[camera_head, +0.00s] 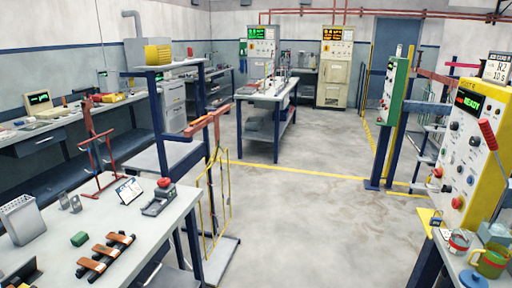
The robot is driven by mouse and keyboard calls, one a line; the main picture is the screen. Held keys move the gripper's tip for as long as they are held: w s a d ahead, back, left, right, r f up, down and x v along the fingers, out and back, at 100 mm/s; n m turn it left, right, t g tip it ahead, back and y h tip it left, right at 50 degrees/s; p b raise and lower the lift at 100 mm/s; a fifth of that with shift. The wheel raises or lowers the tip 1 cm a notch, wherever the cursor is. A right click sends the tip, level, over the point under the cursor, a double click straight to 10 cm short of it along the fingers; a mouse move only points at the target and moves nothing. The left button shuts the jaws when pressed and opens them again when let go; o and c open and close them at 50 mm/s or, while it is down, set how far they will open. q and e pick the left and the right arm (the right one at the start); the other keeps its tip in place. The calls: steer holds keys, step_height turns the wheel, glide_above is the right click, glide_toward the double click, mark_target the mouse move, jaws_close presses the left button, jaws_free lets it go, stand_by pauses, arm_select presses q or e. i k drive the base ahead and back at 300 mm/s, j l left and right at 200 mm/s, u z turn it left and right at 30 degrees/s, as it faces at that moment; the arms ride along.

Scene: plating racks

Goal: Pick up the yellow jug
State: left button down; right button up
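A yellow-green jug (491,265) with a red patch on its side and a handle on its left stands on the right-hand bench (446,262). It is at the lower right of the head view, near the picture's right edge. A clear cup with red in it (460,241) stands just left of it, and a round blue item (473,280) lies in front of it. Neither of my grippers shows in the head view.
A yellow control panel (468,150) with a red lever (488,134) rises behind the jug. The floor (310,215) between is clear.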

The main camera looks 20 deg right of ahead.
mark_target(492, 260)
steer(key=i+l+z, duration=0.25)
steer(key=i+z, duration=0.15)
steer(key=i, duration=0.15)
steer(key=i+z, duration=0.35)
steer(key=i, duration=0.2)
steer(key=i+j+z, duration=0.1)
steer(key=i+z, duration=0.3)
steer(key=i, duration=0.2)
steer(key=i+z, duration=0.1)
steer(key=i, duration=0.4)
steer(key=i+j+z, duration=0.1)
steer(key=i, duration=0.45)
steer(key=i+j+z, duration=0.1)
steer(key=i, duration=0.4)
steer(key=z, duration=2)
steer(key=j, duration=0.1)
